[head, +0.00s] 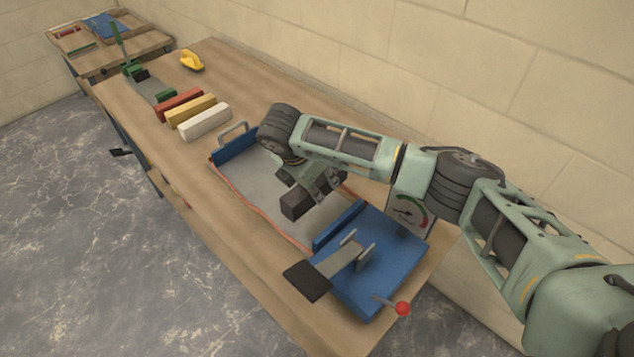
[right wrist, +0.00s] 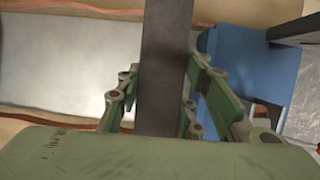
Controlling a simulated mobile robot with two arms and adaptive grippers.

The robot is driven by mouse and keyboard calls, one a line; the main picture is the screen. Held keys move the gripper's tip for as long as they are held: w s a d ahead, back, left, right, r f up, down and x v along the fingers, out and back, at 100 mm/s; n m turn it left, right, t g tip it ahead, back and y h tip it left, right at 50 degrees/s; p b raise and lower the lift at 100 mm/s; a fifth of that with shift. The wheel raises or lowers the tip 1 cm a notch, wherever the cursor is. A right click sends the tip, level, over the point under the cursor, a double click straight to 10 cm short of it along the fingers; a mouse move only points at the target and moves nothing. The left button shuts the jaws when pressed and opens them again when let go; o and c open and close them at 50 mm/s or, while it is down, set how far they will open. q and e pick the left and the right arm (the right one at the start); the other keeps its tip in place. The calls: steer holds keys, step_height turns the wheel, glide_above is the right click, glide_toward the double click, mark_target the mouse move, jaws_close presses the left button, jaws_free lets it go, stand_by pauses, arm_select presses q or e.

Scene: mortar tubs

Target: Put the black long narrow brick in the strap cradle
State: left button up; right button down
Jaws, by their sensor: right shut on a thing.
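The black long narrow brick (head: 294,205) is held in my right gripper (head: 314,188). In the right wrist view the brick (right wrist: 166,50) runs lengthwise between the green fingers of the gripper (right wrist: 165,95). What looks like the strap cradle is a grey sheet (head: 262,185) with orange edges, between a blue end plate (head: 236,149) and a blue block (head: 385,258). The brick is over the grey sheet; whether it touches is unclear. My arm hides part of the sheet's far side. My left gripper is out of view.
Red (head: 179,104), yellow (head: 190,111) and white (head: 205,123) bricks lie in a row left of the cradle. A yellow tool (head: 192,61) and a green tool (head: 133,68) are further back. A dial gauge (head: 408,212) and red-knobbed lever (head: 402,308) stand at the right.

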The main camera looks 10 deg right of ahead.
step_height(320, 180, down, 5)
steer(key=b, duration=0.5)
steer(key=shift+w, duration=0.1)
steer(key=shift+f, duration=1.65)
steer(key=shift+f, duration=0.4)
steer(key=c, duration=1.2)
jaws_free()
steer(key=shift+o, duration=0.4)
steer(key=shift+f, duration=0.1)
